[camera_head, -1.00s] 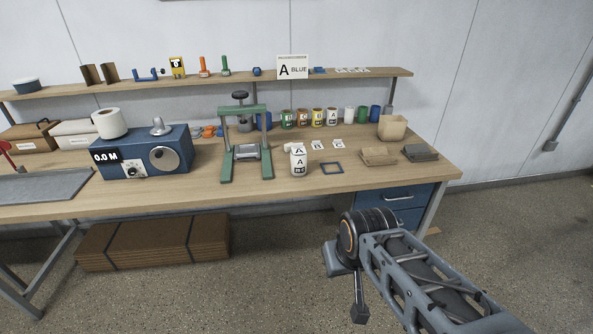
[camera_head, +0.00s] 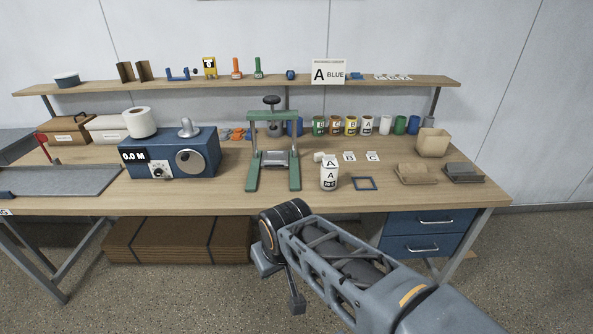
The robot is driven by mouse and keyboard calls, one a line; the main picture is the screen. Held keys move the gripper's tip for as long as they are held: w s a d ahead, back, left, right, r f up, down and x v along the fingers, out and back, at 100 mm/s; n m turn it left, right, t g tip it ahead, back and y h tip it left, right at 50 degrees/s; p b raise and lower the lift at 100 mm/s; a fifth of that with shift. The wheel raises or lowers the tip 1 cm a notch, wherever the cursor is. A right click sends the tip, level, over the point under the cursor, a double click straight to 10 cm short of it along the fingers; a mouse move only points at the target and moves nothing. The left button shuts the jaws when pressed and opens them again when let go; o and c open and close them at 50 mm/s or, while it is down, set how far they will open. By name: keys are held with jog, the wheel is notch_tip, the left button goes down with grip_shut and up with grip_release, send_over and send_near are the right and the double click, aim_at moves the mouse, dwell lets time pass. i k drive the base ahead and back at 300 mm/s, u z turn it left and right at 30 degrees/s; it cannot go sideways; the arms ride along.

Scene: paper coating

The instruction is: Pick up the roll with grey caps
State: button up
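A white roll (camera_head: 140,122) stands upright on the left part of the blue winding machine (camera_head: 185,154). I cannot make out grey caps on it. A small pale cylinder (camera_head: 319,156) lies behind the white bottle marked A (camera_head: 329,173); its ends are too small to judge. My arm reaches in from the lower right, in front of the table. A small dark part at its end (camera_head: 297,303) hangs low over the floor, apart from every table object. I cannot make out fingers or anything held there.
A green press (camera_head: 293,176) stands mid-table. Several coloured cups (camera_head: 350,126) line the back. A beige bin (camera_head: 433,142) and sponge-like blocks (camera_head: 415,174) are at the right. A blue frame (camera_head: 365,184) lies near the front. The shelf (camera_head: 200,83) runs behind. The front table strip is mostly clear.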

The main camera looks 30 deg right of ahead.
aim_at(329, 175)
jog(key=z, duration=0.05)
jog(key=i, duration=0.75)
jog(key=z, duration=0.8)
jog(key=i, duration=0.3)
jog(key=z, duration=0.35)
